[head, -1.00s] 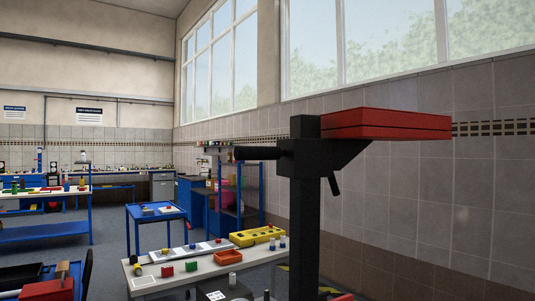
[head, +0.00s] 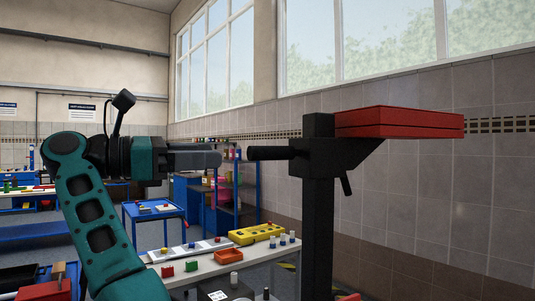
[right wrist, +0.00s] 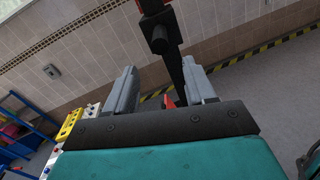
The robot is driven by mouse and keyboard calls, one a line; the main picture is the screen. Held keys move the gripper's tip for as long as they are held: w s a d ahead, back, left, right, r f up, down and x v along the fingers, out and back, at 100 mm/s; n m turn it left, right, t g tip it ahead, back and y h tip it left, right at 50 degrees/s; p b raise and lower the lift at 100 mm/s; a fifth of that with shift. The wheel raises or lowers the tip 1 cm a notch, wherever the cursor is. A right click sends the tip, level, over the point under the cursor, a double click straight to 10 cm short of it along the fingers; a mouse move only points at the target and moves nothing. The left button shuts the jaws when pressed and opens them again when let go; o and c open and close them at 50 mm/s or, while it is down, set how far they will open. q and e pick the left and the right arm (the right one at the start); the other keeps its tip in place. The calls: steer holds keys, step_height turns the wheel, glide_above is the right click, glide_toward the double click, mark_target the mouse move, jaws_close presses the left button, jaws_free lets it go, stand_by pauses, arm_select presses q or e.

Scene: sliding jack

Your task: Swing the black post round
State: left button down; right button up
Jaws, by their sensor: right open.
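The black post (head: 318,225) stands upright at the right of the head view. A red two-layer block (head: 400,122) juts right from its top on a black bracket, with a short black lever below. A black round handle (head: 270,153) sticks out left from the post head. My right gripper (head: 218,158), on a teal arm, points at the handle's end with a small gap. In the right wrist view the open gripper (right wrist: 160,88) has the post (right wrist: 177,75) beyond and between its grey fingers. The handle's round end (right wrist: 158,46) shows above them. My left gripper is not in view.
A blue trolley (head: 152,210) stands farther back. A tiled wall is behind the post.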

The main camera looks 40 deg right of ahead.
mark_target(268, 155)
steer(key=x, duration=1.2)
steer(key=shift+s+d, duration=0.15)
steer(key=shift+d, duration=0.25)
jaws_close()
steer(key=shift+f, duration=0.1)
